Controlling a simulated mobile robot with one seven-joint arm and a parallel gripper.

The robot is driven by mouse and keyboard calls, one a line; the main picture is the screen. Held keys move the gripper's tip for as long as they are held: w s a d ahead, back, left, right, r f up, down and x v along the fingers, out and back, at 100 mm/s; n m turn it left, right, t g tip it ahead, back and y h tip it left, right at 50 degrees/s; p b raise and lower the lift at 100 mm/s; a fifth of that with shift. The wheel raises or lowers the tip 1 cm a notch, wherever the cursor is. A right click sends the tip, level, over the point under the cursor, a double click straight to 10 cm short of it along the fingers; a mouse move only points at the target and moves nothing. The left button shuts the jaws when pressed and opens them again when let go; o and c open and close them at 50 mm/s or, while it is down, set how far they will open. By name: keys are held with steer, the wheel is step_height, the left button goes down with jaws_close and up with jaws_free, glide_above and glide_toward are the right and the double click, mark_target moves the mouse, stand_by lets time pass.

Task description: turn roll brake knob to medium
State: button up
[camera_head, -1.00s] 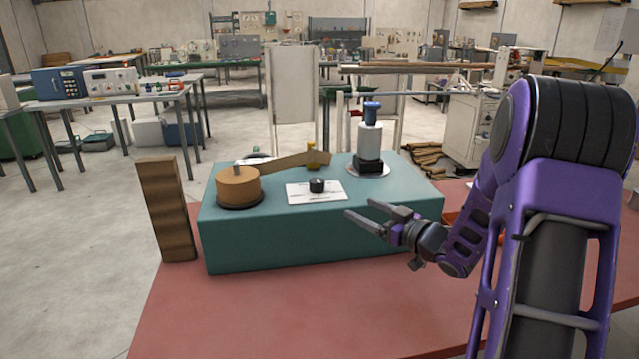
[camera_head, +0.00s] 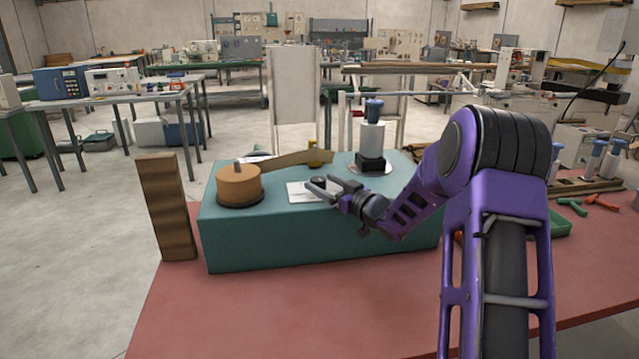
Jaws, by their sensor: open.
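The roll brake knob (camera_head: 316,181) is a small black knob on a white marked plate (camera_head: 297,193) on top of the teal winder box (camera_head: 270,243). My gripper (camera_head: 322,186) is open and empty, its fingertips at or just in front of the knob in this view. The fingers hide part of the knob and the right part of the plate. I cannot tell whether they touch the knob. The knob's setting and the plate's marks are too small to read.
A brown roll (camera_head: 238,185) with a strip stands left of the plate. A white spool with a blue top (camera_head: 371,137) stands behind right. A wooden post (camera_head: 166,208) stands at the left. Green and orange tools (camera_head: 572,206) lie on the red table (camera_head: 300,310) at right.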

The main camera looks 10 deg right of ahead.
steer(key=shift+x, duration=1.1)
jaws_close()
steer(key=shift+a+m+t+h, duration=0.1)
steer(key=shift+m+t+h, duration=0.3)
steer(key=shift+m+h, duration=0.3)
steer(key=shift+m+t+h, duration=0.5)
steer(key=shift+m+h, duration=0.2)
steer(key=shift+h, duration=0.6)
